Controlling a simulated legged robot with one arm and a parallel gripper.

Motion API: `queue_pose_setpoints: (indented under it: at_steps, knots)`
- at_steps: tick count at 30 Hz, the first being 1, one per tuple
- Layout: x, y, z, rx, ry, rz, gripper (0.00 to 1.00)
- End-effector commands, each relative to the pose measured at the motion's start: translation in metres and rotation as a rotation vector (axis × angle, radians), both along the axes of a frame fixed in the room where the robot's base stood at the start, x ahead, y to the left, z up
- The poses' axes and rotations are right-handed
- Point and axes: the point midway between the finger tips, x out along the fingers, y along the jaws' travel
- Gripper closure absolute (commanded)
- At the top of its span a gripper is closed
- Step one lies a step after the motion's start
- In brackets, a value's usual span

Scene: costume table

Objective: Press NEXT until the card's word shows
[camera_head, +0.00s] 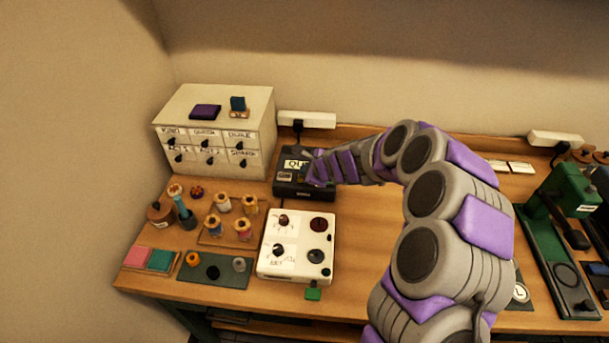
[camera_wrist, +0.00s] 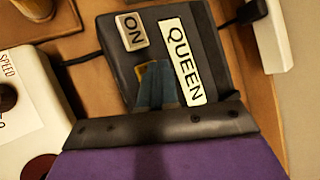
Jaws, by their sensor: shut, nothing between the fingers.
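A dark box (camera_head: 303,190) stands at the back of the table, left of my arm. In the wrist view, the box (camera_wrist: 118,62) has a white display strip (camera_wrist: 183,62) that reads QUEEN and a small pale tile (camera_wrist: 131,30) that reads ON. My gripper (camera_wrist: 155,68) is shut and empty, with its fingertips over the box face beside the strip. A yellow patch (camera_wrist: 140,71) shows at the fingertips, mostly hidden by them; I cannot tell whether they touch it. In the head view, my gripper (camera_head: 308,171) hides part of the display. No card's word is readable.
A white control box (camera_head: 296,262) with knobs stands in front. A drawer cabinet (camera_head: 218,133) with word labels stands at the back left. Thread spools (camera_head: 222,204) sit left, a green press (camera_head: 565,200) and pale cards (camera_head: 521,167) right.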

Motion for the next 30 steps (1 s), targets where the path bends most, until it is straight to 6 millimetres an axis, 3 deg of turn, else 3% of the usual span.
queue_pose_setpoints:
  at_steps: [16, 30]
  knots:
    - [0.0, 0.0, 0.011, 0.0, 0.0, 0.0, 1.0]
    - [0.0, 0.0, 0.053, 0.001, 0.0, -0.001, 1.0]
